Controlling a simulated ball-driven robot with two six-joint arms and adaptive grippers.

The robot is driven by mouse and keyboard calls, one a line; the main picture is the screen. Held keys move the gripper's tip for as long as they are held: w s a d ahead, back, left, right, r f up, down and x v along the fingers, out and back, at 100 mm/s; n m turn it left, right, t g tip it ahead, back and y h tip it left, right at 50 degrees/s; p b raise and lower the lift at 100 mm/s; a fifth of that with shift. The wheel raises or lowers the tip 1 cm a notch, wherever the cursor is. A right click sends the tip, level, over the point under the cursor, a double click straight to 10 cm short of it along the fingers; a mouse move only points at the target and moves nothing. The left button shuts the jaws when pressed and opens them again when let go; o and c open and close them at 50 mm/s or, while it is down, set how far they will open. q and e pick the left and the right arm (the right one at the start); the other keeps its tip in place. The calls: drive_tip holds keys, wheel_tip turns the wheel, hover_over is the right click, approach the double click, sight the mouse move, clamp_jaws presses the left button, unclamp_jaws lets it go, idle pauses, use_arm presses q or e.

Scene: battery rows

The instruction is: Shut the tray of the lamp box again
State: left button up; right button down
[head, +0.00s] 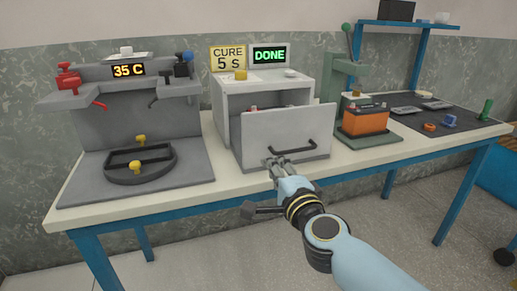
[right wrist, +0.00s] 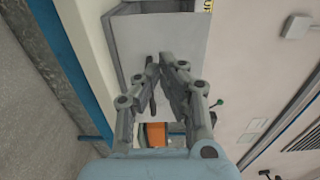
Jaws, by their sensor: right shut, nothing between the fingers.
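The lamp box (head: 222,105) is a pale box on the bench below the green DONE display. Its tray stands pulled out, with the grey front panel (head: 262,128) forward of the box opening. The panel carries a dark bar handle (head: 296,150). My right gripper (head: 274,162) is shut and empty, at the lower left of the panel near the handle's left end. In the right wrist view the panel (right wrist: 190,35) lies just beyond the fingertips (right wrist: 159,64), with the handle (right wrist: 152,92) beside them. I cannot tell whether they touch. My left gripper is out of view.
A grey sink-like station (head: 135,120) with a 35 C display stands left. An orange block (head: 366,119) on a dark base and a green lever press (head: 343,75) stand right of the box. A dark mat (head: 455,112) with small parts lies farther right.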

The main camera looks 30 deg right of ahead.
sight(257, 143)
drive_tip(key=x, duration=0.8)
drive_tip(key=shift+b, duration=0.35)
drive_tip(key=shift+w+d, duration=0.1)
drive_tip(key=shift+w, duration=0.35)
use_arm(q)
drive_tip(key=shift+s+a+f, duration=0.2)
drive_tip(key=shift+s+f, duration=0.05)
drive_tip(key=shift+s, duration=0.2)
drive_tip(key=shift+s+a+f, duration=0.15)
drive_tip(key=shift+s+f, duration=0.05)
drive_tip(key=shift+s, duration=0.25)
use_arm(e)
drive_tip(key=shift+w, duration=0.1)
